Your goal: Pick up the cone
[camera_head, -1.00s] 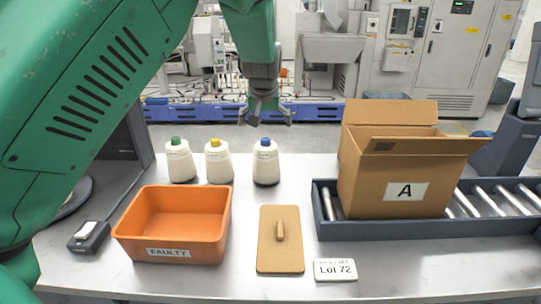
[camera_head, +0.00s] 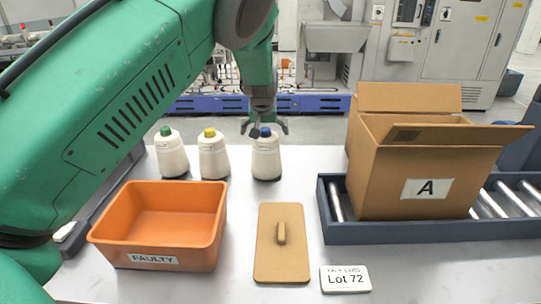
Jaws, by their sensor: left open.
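Three white yarn cones stand upright in a row at the back of the table. The left one (camera_head: 171,157) has a green top, the middle one (camera_head: 213,158) a yellow top, and the right one (camera_head: 266,160) a blue top. My left gripper (camera_head: 264,130) is open, pointing down, right at the top of the blue-topped cone, with its fingers spread to either side. I cannot tell whether it touches the cone. My right gripper is not in view.
An orange bin (camera_head: 160,262) labelled FAULTY stands at front left. A brown board (camera_head: 281,266) with a handle and a Lot 72 card (camera_head: 345,279) lie at the front middle. An open cardboard box (camera_head: 390,195) marked A sits on a roller conveyor (camera_head: 420,232) at right.

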